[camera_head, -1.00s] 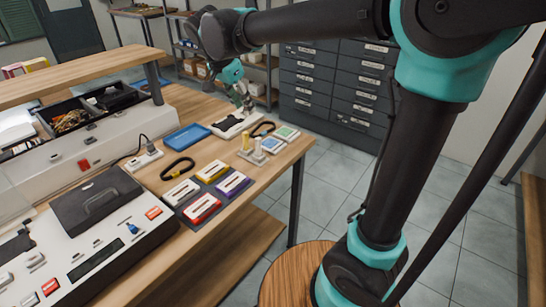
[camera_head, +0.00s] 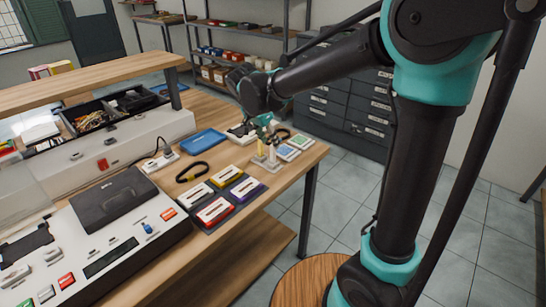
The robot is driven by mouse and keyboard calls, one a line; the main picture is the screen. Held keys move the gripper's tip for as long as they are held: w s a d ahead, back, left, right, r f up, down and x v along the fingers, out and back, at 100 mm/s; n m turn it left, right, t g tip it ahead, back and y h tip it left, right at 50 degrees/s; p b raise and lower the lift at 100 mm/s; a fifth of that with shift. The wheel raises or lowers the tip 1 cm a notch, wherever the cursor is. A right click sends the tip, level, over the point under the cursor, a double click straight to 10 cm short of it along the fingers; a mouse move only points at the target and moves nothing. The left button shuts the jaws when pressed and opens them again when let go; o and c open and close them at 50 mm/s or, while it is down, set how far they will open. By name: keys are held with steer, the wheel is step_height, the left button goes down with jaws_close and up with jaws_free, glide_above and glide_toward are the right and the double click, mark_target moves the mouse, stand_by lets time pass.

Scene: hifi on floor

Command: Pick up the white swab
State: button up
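My gripper (camera_head: 272,138) is small and far off, at the right end of the workbench, pointing down over a small pale stand (camera_head: 265,161) with upright yellow and whitish pieces. I cannot tell whether its fingers touch these pieces, or whether they are open or shut. I cannot make out a white swab for certain; one of the thin pale uprights at the stand may be it, partly hidden by the gripper.
Beside the stand lie two flat cards (camera_head: 288,152). Left of it are a black loop (camera_head: 193,171), a blue tray (camera_head: 203,141) and several coloured cassettes (camera_head: 215,211). A white-and-black device (camera_head: 241,132) lies behind. A large console (camera_head: 110,200) fills the left bench.

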mark_target(273, 156)
steer(key=shift+x, duration=2.6)
steer(key=shift+w+r, duration=0.1)
jaws_close()
